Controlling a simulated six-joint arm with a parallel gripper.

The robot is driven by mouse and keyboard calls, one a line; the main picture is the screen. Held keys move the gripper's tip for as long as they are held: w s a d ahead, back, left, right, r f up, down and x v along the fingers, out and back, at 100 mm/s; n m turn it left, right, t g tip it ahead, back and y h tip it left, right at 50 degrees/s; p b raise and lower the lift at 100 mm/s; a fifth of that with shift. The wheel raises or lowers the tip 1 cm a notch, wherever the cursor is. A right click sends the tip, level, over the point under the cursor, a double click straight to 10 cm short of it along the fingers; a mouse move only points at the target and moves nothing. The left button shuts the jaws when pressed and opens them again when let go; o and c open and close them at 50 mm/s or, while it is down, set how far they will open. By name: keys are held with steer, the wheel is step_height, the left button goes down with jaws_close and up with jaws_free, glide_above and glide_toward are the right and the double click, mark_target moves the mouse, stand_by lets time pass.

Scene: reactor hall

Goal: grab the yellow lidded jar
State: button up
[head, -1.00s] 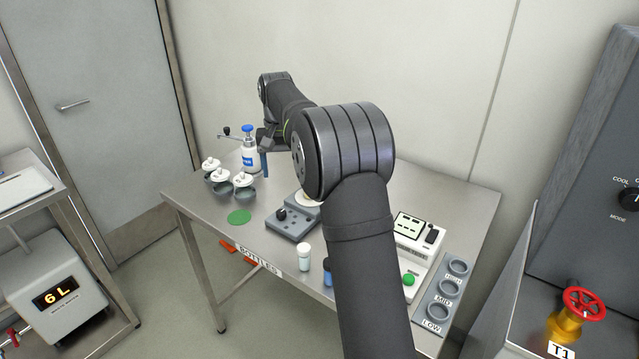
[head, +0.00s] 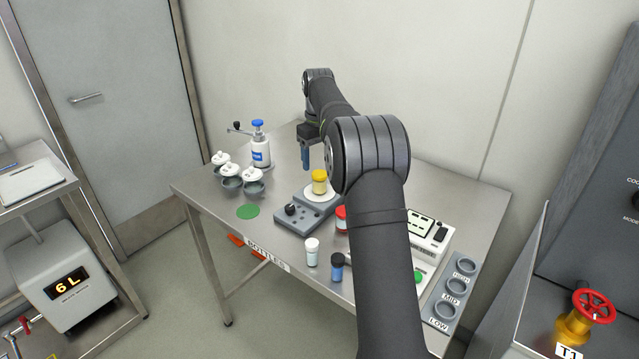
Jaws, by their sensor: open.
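The yellow lidded jar (head: 319,182) stands upright on a white round plate (head: 322,194) on a grey block (head: 296,219) near the middle of the table. Its lid and most of its body show. My gripper (head: 306,158) hangs above the table, behind and slightly left of the jar in the picture, with its fingers pointing down. It is open and apart from the jar, and nothing shows between its fingers. My arm crosses the right part of the table and hides some of it.
White-topped pots (head: 253,181) and a blue-capped bottle (head: 260,145) are at left. A device (head: 428,236) and ring holders (head: 456,287) are at right.

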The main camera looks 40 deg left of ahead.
mark_target(320, 183)
steer(key=f, duration=0.9)
steer(key=shift+w+d, duration=0.1)
steer(key=shift+d, duration=0.1)
steer(key=shift+c, duration=0.5)
steer(key=c, duration=1.1)
steer(key=shift+c, duration=0.2)
